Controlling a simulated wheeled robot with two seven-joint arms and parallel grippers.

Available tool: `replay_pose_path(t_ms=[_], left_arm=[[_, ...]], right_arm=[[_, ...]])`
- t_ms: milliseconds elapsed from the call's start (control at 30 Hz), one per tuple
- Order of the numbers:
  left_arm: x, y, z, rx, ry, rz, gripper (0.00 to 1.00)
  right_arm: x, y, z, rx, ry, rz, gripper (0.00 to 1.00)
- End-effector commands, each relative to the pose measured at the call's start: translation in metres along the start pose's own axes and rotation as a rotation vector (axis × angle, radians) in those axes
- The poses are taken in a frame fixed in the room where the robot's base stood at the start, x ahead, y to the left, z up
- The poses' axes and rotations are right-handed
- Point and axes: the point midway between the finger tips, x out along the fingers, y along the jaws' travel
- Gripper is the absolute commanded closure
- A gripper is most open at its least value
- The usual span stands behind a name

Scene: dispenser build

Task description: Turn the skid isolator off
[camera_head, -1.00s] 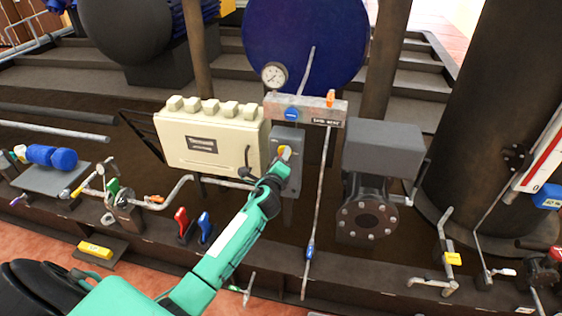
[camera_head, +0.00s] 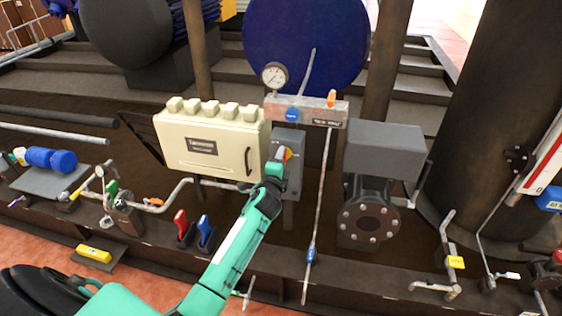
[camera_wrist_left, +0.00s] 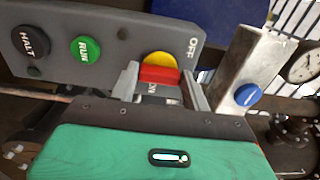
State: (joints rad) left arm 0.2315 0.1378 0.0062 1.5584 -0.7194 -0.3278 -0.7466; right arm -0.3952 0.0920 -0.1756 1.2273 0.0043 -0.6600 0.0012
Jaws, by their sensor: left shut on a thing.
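The skid isolator is a grey box (camera_head: 294,181) to the right of the cream cabinet, with a yellow disc (camera_wrist_left: 161,59) and a red handle (camera_wrist_left: 160,75) on its face. In the left wrist view, the OFF label (camera_wrist_left: 193,48) is beyond the disc and the ON label (camera_wrist_left: 152,88) is on the near side. My left gripper (camera_head: 278,164) is at the isolator's face; in the left wrist view, its fingers (camera_wrist_left: 160,86) stand on either side of the red handle, shut on it. The handle lies crosswise between them. My right gripper is not in view.
Green RUN (camera_wrist_left: 85,50) and black HALT (camera_wrist_left: 30,41) buttons are on the same panel. A grey bracket with a blue round tag (camera_head: 292,115) is just above the isolator. The cream cabinet (camera_head: 205,150) is close on the left, and a thin vertical rod (camera_head: 321,200) on the right.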

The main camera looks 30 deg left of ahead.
Motion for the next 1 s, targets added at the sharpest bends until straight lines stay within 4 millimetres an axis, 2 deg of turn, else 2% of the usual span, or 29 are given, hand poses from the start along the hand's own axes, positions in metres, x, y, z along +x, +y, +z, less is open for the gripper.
replay_pose_path(t_ms=[367, 400, 500, 833, 1000], left_arm=[[0.000, 0.001, 0.000, -0.005, 0.000, 0.002, 0.76], [0.000, 0.001, 0.000, -0.005, 0.000, 0.002, 0.51], [0.000, 0.001, 0.000, -0.004, 0.000, 0.002, 0.31], [-0.002, 0.001, 0.000, -0.004, 0.000, 0.001, 0.31], [-0.018, 0.002, 0.000, -0.003, 0.000, 0.002, 0.31]], right_arm=[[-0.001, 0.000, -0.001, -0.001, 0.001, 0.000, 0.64], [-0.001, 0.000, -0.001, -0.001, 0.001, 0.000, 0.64], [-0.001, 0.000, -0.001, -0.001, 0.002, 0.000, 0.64], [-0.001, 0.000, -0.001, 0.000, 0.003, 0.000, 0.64], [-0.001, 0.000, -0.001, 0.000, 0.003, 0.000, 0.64]])
